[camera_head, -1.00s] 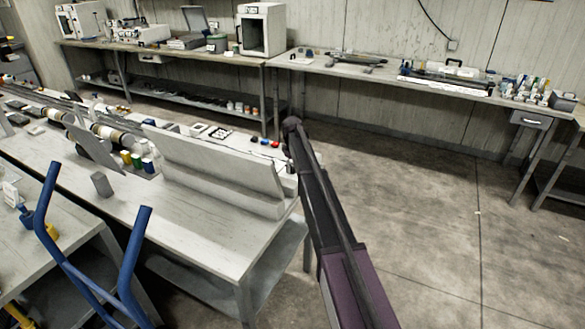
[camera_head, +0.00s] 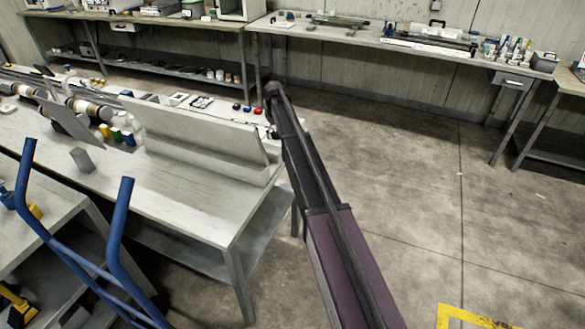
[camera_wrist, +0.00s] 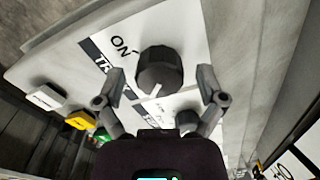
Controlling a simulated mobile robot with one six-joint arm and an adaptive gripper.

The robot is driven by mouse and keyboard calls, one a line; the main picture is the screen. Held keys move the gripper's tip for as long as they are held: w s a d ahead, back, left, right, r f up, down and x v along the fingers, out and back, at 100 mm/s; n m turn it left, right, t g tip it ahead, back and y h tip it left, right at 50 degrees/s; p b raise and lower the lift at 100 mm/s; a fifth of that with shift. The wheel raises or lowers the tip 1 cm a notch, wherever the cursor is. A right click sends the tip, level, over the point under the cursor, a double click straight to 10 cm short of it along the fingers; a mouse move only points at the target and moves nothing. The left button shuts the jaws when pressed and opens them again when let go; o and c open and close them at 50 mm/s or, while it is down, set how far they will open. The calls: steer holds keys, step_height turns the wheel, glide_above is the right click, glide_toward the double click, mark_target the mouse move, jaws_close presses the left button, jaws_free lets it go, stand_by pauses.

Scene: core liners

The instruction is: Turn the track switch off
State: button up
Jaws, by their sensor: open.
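In the wrist view, a dark round knob (camera_wrist: 160,68) sits on a white panel (camera_wrist: 185,40). The word ON is printed to its upper left, and a dark strip with partly hidden white lettering runs beside it. A short white line marks the knob's lower part. My gripper (camera_wrist: 162,75) is open, with one finger on each side of the knob and a visible gap to both. In the head view my arm reaches toward the far end of the white bench (camera_head: 215,205); the knob and fingers cannot be made out there.
A smaller dark knob (camera_wrist: 187,119) lies below, partly behind my gripper. White (camera_wrist: 45,97), yellow (camera_wrist: 80,120) and green (camera_wrist: 102,134) blocks stand at the left. An upright pale panel (camera_head: 195,135) stands on the bench. A blue-handled cart (camera_head: 115,250) is at front left.

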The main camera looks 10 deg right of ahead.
mark_target(276, 132)
steer(key=m, duration=0.8)
steer(key=shift+m, duration=0.3)
steer(key=m, duration=0.5)
steer(key=shift+d, duration=0.1)
steer(key=m, duration=0.3)
steer(key=shift+r+m, duration=0.15)
steer(key=shift+m, duration=0.15)
step_height(276, 132, up, 14)
steer(key=p, duration=1.4)
steer(key=s+f+n+b, duration=0.3)
steer(key=s, duration=1.3)
steer(key=s+f+n+b, duration=0.3)
steer(key=s+f+n, duration=0.1)
steer(key=s, duration=1.2)
steer(key=shift+s+b, duration=0.25)
steer(key=shift+b, duration=0.15)
